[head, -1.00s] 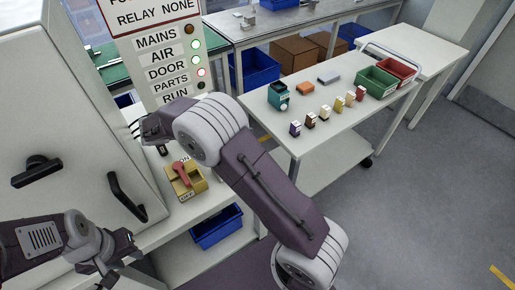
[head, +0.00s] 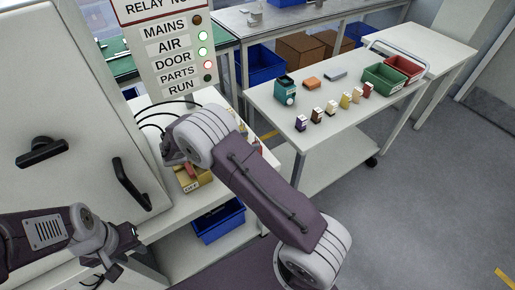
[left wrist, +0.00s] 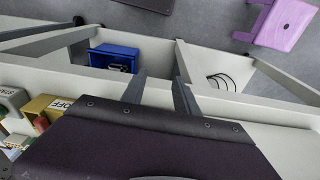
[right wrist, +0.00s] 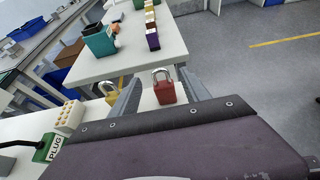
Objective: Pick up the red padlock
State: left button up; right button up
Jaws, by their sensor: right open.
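The red padlock (right wrist: 165,92) stands on the white bench top in the right wrist view, its metal shackle upward. My right gripper (right wrist: 158,84) is open, and the padlock shows between its two fingers; I cannot tell how far ahead it is. A yellow padlock (right wrist: 109,94) is just left of it, partly behind the left finger. In the head view my right arm hides the right gripper's fingers and most of that bench spot. My left gripper (head: 128,238) is by the cabinet front; in the left wrist view (left wrist: 159,86) its fingers are apart and empty.
A white block (right wrist: 70,116) and a green plug (right wrist: 44,148) are left of the padlocks. A yellow switch box (head: 194,184) sits on the bench beside the cabinet (head: 70,110). A trolley (head: 340,125) with small bottles and bins stands to the right.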

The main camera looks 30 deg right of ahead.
aim_at(256, 137)
jog(key=x, duration=0.5)
jog(key=shift+a, duration=0.1)
grip_shut()
jog(key=shift+r, duration=0.1)
jog(key=shift+r, duration=0.5)
notch_tip(256, 137, up, 3)
jog(key=shift+r, duration=0.1)
jog(key=s+d+r, duration=0.1)
jog(key=s+r, duration=0.2)
jog(key=s, duration=0.2)
jog(key=s+d+r+p, duration=0.1)
jog(key=s+r, duration=0.2)
jog(key=s, duration=0.3)
jog(key=shift+s+d+r, duration=0.25)
jog(key=shift+d+r, duration=0.05)
jog(key=shift+r, duration=0.1)
